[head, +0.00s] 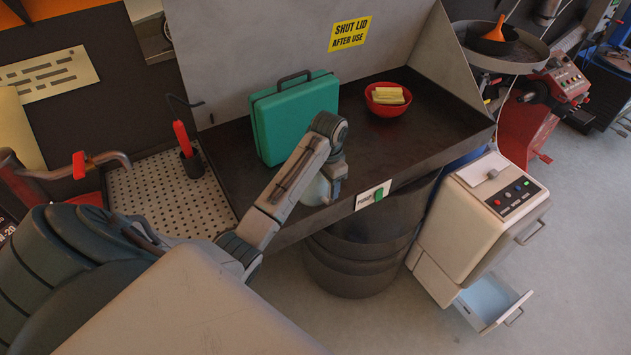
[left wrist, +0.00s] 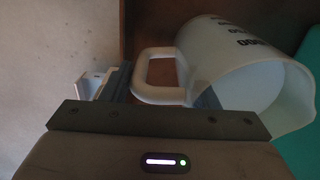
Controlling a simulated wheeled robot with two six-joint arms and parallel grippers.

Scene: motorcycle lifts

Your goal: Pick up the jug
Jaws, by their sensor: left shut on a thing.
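The jug (left wrist: 235,75) is a white, translucent measuring jug with dark marks. In the left wrist view it appears lying over on its side, its open mouth toward the lower right. Its looped handle lies between the fingers of my left gripper (left wrist: 163,92), which is shut on it. In the head view the jug (head: 316,192) shows only in part, as a pale rounded shape at the front edge of the dark tray, mostly hidden by my left arm. The fingertips are hidden there. My right gripper is not in view.
A green case (head: 295,115) stands on the dark tray (head: 430,125) close behind the jug. A red bowl (head: 387,108) with yellow pieces sits further back. A raised lid (head: 300,35) closes off the rear. A dark drum (head: 360,250) stands below. The tray's right part is clear.

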